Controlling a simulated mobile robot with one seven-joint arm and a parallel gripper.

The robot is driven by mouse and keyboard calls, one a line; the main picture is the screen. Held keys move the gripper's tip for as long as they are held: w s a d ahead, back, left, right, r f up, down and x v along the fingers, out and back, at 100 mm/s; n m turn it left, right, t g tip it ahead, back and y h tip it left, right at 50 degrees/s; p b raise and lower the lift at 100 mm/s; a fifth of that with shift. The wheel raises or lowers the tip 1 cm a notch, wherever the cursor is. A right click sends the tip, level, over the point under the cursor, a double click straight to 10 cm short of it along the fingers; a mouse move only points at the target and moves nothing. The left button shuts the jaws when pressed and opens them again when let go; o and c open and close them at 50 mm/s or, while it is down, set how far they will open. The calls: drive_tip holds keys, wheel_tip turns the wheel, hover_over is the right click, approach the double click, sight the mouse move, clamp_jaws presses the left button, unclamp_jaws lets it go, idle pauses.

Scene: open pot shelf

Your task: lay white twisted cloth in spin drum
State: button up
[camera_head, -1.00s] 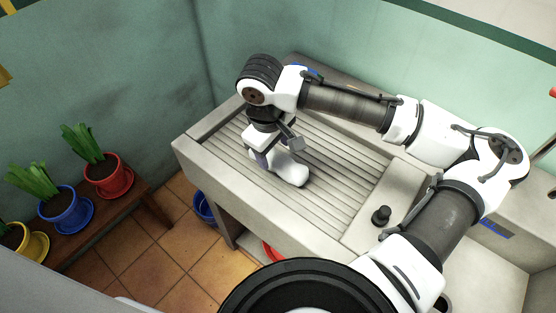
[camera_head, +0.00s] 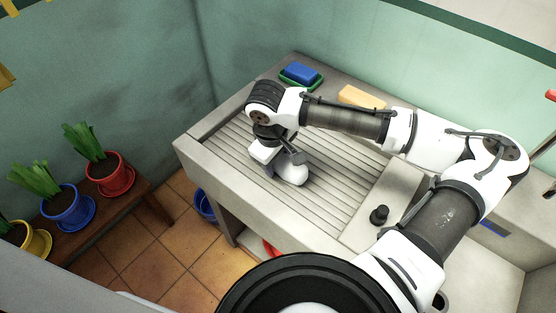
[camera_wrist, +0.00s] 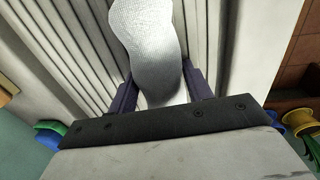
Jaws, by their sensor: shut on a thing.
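The white twisted cloth (camera_head: 293,173) is over the ribbed washboard slope of the stone sink, below my wrist. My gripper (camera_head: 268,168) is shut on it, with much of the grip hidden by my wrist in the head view. In the wrist view, the cloth (camera_wrist: 150,45) runs between the two dark purple fingers of my gripper (camera_wrist: 161,90), with its far end out of frame at the top. I cannot tell whether the cloth touches the ribs. I cannot make out the spin drum for certain in either view.
A blue block in a green dish (camera_head: 301,74) and a yellow block (camera_head: 362,97) lie on the sink's back ledge. A dark knob (camera_head: 379,214) stands at the right of the ribs. Potted plants (camera_head: 103,168) stand on a bench at left.

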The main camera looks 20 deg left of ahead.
drive_tip(key=shift+r, duration=0.1)
wheel_tip(320, 180, up, 20)
drive_tip(key=b, duration=0.1)
drive_tip(key=shift+b, duration=0.3)
drive_tip(key=shift+s, duration=0.1)
